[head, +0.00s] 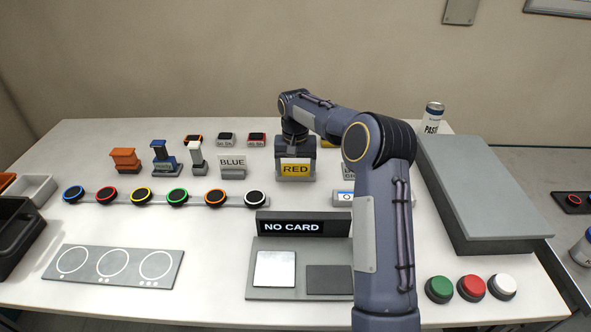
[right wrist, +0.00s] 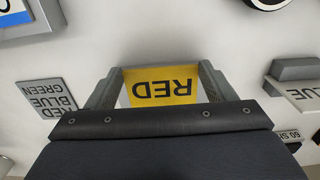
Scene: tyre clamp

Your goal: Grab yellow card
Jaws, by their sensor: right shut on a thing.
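A yellow card marked RED (head: 296,166) stands at the middle of the table, with a grey edge showing below it. My right gripper (right wrist: 158,88) reaches down over it from above. Its two grey fingers are shut on the left and right sides of the yellow card, which also shows in the right wrist view (right wrist: 160,91). I cannot tell whether the card is clear of its grey support. A bit of another yellow thing (head: 327,143) shows behind my right arm, mostly hidden. My left gripper is not in view.
A white BLUE card (head: 232,162) in a stand is left of the yellow card. A row of coloured ring buttons (head: 177,197) lies in front. A NO CARD display (head: 290,227) stands nearer. A raised grey slab (head: 480,185) is at the right, beside a can (head: 432,118).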

